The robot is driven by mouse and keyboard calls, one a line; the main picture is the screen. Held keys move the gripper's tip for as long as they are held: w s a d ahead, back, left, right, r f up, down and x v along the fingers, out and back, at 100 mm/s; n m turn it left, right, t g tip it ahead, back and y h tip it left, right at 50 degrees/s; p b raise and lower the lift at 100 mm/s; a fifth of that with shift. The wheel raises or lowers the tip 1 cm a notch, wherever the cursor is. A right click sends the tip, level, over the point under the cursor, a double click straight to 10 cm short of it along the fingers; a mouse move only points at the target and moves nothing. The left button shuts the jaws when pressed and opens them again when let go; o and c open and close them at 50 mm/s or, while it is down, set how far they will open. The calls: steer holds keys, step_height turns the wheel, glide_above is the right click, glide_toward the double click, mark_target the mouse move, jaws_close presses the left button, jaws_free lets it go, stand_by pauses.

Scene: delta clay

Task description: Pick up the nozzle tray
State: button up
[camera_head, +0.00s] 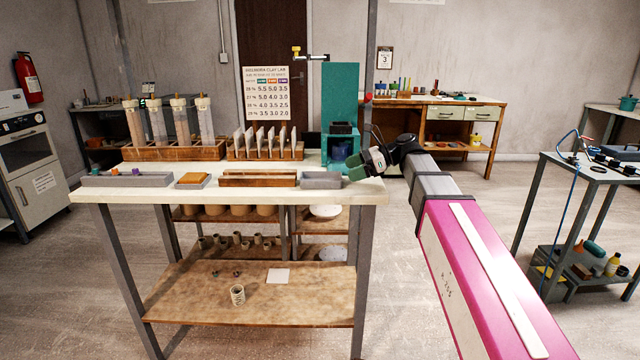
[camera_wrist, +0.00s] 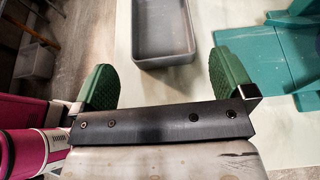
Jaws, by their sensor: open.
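A long grey tray (camera_head: 140,181) lies at the front left of the white-topped bench, with small green, purple and orange pieces at it that look like nozzles. A smaller grey tray (camera_head: 321,180) lies at the bench's front right; in the wrist view this tray (camera_wrist: 164,58) looks empty. I cannot tell for certain which one is the nozzle tray. My gripper (camera_head: 366,166) is at the bench's right end, beside the smaller tray. In the wrist view my gripper (camera_wrist: 164,78) has its green fingers wide apart, with nothing between them and the smaller tray just beyond them.
A teal press (camera_head: 341,95) stands close behind my gripper. Wooden racks (camera_head: 175,152) with clear tubes and upright plates (camera_head: 265,148) line the bench's back. Open floor surrounds the bench.

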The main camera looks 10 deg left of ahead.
mark_target(336, 176)
steer(key=shift+f+x, duration=0.15)
steer(key=shift+x, duration=1.35)
steer(key=shift+f+x, duration=0.15)
steer(key=shift+x, duration=1.35)
steer(key=shift+w+d, duration=0.1)
steer(key=c, duration=0.7)
